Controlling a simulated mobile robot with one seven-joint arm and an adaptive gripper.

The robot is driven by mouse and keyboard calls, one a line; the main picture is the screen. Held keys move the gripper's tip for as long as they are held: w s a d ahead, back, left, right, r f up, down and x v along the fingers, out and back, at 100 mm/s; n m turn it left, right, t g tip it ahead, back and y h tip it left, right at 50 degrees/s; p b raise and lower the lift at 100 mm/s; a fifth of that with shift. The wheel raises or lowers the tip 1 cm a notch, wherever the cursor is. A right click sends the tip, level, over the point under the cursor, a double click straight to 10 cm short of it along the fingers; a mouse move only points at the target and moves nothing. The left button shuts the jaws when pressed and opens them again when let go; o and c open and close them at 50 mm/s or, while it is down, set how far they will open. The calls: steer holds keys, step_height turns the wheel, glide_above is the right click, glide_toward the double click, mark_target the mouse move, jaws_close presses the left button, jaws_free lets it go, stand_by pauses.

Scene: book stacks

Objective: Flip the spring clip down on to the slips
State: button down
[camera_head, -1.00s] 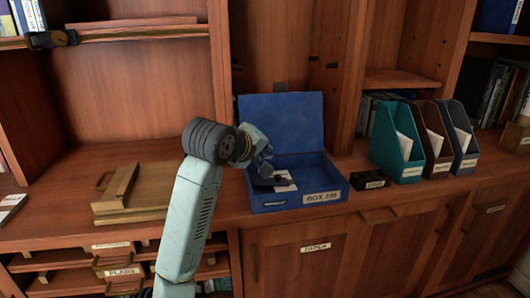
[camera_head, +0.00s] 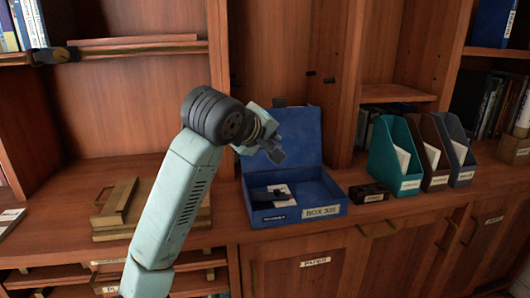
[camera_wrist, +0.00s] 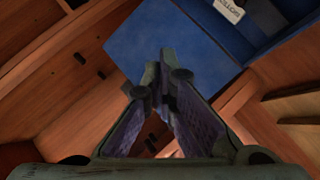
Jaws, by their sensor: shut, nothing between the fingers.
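The open blue box (camera_head: 268,217) stands on the counter with its lid (camera_head: 305,130) raised at the back. White slips (camera_head: 284,202) lie inside it. A dark piece that looks like the spring clip (camera_head: 262,195) lies at the left of the slips and reaches to their edge. It is too small to tell whether it presses on them. My gripper (camera_head: 277,155) is above the box, in front of the lid, apart from the slips. In the wrist view my gripper (camera_wrist: 161,75) is shut and empty, with the blue lid (camera_wrist: 150,35) beyond its tips.
A small dark labelled block (camera_head: 369,193) sits right of the box. Teal (camera_head: 388,165), brown (camera_head: 428,165) and grey (camera_head: 460,160) file holders stand further right. A wooden board (camera_head: 115,222) lies left, behind my arm. Shelf uprights rise behind the box.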

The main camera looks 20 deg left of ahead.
steer(key=shift+s+d+r, duration=0.5)
steer(key=shift+s+r, duration=0.1)
steer(key=shift+r, duration=0.15)
steer(key=shift+s+d+r, duration=0.45)
steer(key=shift+s+r, duration=0.1)
steer(key=shift+r, duration=0.2)
steer(key=shift+d, duration=0.1)
